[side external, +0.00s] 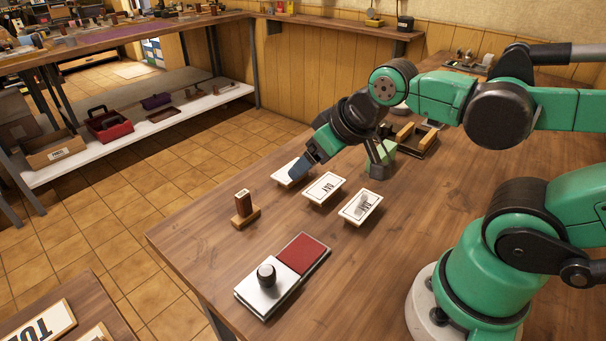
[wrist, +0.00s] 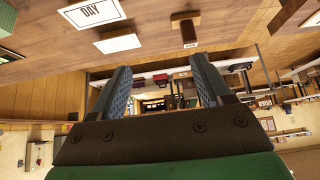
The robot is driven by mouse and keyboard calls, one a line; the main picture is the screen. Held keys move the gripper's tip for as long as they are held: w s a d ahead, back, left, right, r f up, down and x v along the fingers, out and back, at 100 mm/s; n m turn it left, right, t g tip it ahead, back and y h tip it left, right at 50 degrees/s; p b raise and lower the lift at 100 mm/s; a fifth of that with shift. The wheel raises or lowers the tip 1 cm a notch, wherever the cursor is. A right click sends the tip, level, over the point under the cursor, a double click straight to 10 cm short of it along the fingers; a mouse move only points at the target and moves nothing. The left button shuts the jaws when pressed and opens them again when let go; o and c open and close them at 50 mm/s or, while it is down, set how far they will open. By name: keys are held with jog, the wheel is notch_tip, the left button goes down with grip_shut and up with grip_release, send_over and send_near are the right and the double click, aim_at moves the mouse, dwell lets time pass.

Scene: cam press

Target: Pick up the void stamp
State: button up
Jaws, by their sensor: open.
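My gripper (side external: 303,167) points down to the left above the far end of the row of cards; its blue fingers also show in the wrist view (wrist: 160,82), spread apart with nothing between them. An upright wooden stamp (side external: 245,207) with a flat base stands alone near the table's left edge, apart from and left of my gripper. It appears upside down in the wrist view (wrist: 187,29). A second stamp-like piece with a dark round knob (side external: 266,275) is on the white half of a red and white pad. No VOID lettering is readable, so I cannot tell which is the void stamp.
White cards lie in a row, two of them (side external: 324,187) (side external: 361,206) reading DAY; one (side external: 291,172) is partly behind my gripper. The red pad half (side external: 302,253) is in front. A dark tray (side external: 419,140) stands behind. Bare table lies around the wooden stamp.

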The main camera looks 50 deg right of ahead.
aim_at(242, 194)
jog(key=w+a+f+g, duration=0.1)
jog(key=w+f, duration=0.1)
jog(key=w, duration=0.1)
jog(key=w+a+f+g, duration=0.2)
jog(key=w, duration=0.2)
jog(key=w+a+f+g, duration=0.1)
jog(key=w+f+g, duration=0.1)
jog(key=w, duration=0.2)
jog(key=shift+a, duration=0.4)
jog(key=shift+w+a+f+g, duration=0.1)
jog(key=shift+w+f+g, duration=0.15)
jog(key=shift+f, duration=0.3)
jog(key=shift+w+f, duration=0.15)
jog(key=shift+f, duration=1.1)
jog(key=shift+w+f, duration=0.1)
jog(key=shift+f, duration=1.15)
grip_shut()
